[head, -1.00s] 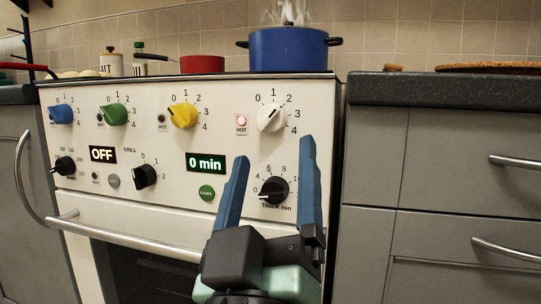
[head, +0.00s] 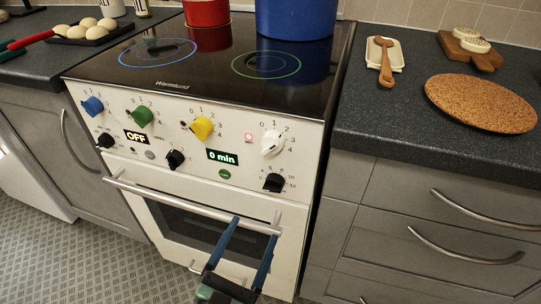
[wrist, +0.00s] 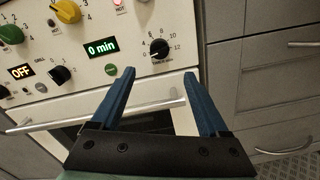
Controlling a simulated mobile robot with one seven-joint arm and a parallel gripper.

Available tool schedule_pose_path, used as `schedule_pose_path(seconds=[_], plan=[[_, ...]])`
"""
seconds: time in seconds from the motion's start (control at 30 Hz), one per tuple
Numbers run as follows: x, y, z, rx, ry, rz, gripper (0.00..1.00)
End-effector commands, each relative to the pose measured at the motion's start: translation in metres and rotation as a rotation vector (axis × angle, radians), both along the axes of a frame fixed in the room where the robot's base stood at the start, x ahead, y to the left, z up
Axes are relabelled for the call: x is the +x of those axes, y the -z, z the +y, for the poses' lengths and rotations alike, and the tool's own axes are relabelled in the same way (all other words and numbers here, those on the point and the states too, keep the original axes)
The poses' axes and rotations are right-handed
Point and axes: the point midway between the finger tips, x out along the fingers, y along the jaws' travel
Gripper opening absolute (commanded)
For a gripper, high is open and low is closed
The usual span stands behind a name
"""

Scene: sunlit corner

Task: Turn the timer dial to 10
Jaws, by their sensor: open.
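The black timer dial (head: 273,182) sits at the lower right of the white stove's control panel. In the wrist view the dial (wrist: 159,47) shows numbers around it and "TIMER min" below; its pointer seems to be near 0. The green display (head: 223,156) reads "0 min", and so does the display in the wrist view (wrist: 101,47). A green start button (wrist: 111,69) is below the display. My gripper (head: 252,236) is open and empty, in front of the oven door, below the dial and apart from it. Its two blue fingers (wrist: 158,82) point toward the panel.
The oven door handle (head: 190,202) runs across below the panel, close to my fingers. The white knob (head: 272,143) is above the dial, with a lit red lamp beside it. A blue pot (head: 297,15) and red pot (head: 207,10) stand on the hob.

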Motion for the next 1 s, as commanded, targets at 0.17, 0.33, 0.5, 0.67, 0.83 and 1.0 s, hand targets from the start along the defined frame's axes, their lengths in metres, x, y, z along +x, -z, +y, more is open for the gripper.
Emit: schedule_pose_path(seconds=[0.17, 0.33, 0.5, 0.67, 0.83, 1.0], plan=[[-0.019, -0.008, 0.004, -0.244, -0.009, 0.087, 0.78], [-0.019, -0.004, 0.004, -0.308, -0.011, 0.104, 0.78], [0.004, -0.004, -0.004, -0.305, -0.008, 0.1, 0.78], [0.037, -0.003, -0.015, -0.303, -0.008, 0.1, 0.78], [0.069, -0.003, -0.025, -0.302, -0.009, 0.101, 0.78], [0.091, -0.003, -0.032, -0.303, -0.01, 0.101, 0.78]])
